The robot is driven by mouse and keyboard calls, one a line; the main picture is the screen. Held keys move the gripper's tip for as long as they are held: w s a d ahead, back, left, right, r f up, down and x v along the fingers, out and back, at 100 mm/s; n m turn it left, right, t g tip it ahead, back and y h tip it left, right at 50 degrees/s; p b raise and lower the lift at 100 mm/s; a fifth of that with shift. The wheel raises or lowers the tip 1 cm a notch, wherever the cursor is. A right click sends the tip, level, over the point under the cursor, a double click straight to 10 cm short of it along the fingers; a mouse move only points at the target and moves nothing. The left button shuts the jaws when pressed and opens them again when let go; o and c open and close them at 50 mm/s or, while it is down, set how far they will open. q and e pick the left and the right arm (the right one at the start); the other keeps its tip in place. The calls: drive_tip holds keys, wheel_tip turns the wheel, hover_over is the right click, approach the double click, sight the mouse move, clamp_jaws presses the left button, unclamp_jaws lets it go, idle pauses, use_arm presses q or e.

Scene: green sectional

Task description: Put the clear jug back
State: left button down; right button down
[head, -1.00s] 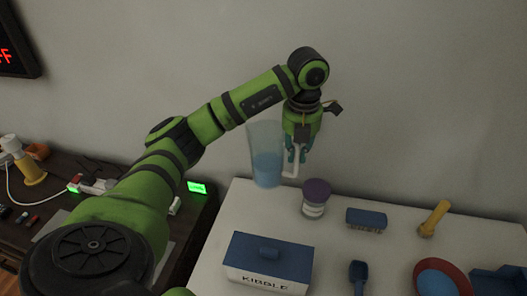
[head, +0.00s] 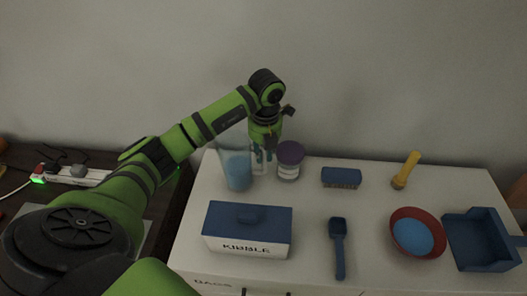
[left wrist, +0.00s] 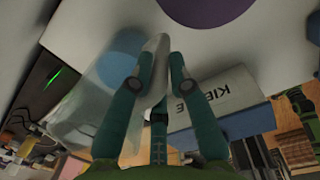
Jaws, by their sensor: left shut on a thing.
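The clear jug (head: 237,172) has blue contents and is upright at the back left of the white cabinet top, left of the purple-lidded jar (head: 289,162). My left gripper (head: 262,158) is shut on the jug's handle, on its right side. In the left wrist view the pale handle lies between the fingers (left wrist: 157,75), with the clear jug (left wrist: 95,100) to their left. I cannot tell whether the jug's base touches the top. My right gripper is not in view.
On the white top (head: 310,205) stand a blue-lidded kibble box (head: 247,230), a brush (head: 341,177), a blue scoop (head: 339,247), a red bowl (head: 404,220), a blue tray (head: 478,242) and a yellow-handled tool (head: 405,170). A dark table with a power strip (head: 78,176) is at left.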

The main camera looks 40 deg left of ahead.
use_arm(q)
drive_tip(key=shift+f, duration=0.3)
drive_tip(key=c, duration=1.2)
unclamp_jaws()
drive_tip(key=shift+f, duration=0.1)
drive_tip(key=shift+o, duration=0.2)
drive_tip(key=r+b, duration=0.1)
drive_tip(key=r, duration=0.2)
drive_tip(key=r+b, duration=0.1)
drive_tip(key=r, duration=0.3)
drive_tip(key=shift+s+d+r, duration=0.1)
drive_tip(key=shift+d+r, duration=0.1)
wheel_tip(320, 180, up, 5)
drive_tip(key=shift+s+d+f+p, duration=0.15)
drive_tip(key=shift+p, duration=0.25)
